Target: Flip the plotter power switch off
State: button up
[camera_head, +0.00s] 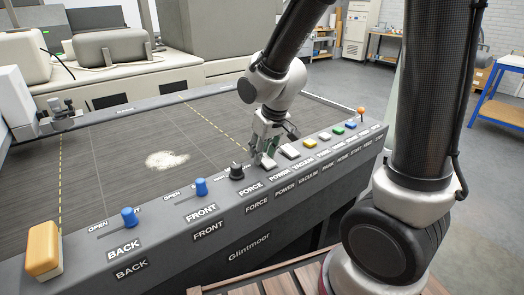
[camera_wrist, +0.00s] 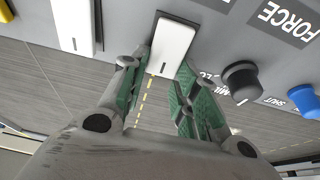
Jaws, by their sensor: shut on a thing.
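The plotter power switch (camera_wrist: 174,38) is a white rocker in a dark frame, beside the black force knob (camera_wrist: 241,80) in the wrist view. In the head view the switch (camera_head: 268,163) sits above the POWER label and is partly hidden by my gripper. My gripper (camera_head: 265,154) reaches down over the panel there. In the wrist view its green-padded fingers (camera_wrist: 163,64) stand on either side of the switch's near end, shut on it. Which way the rocker is tilted, I cannot tell.
A second white rocker (camera_head: 288,151) is close beside it, then yellow, green and blue buttons and an orange ball (camera_head: 361,111). Blue knobs (camera_head: 129,217) and a yellow block (camera_head: 43,248) are to the left. The plotter bed (camera_head: 110,165) behind is mostly clear.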

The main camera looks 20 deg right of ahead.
aim_at(271, 164)
jog(key=o, duration=1)
jog(key=shift+r, duration=0.1)
jog(key=v, duration=1.2)
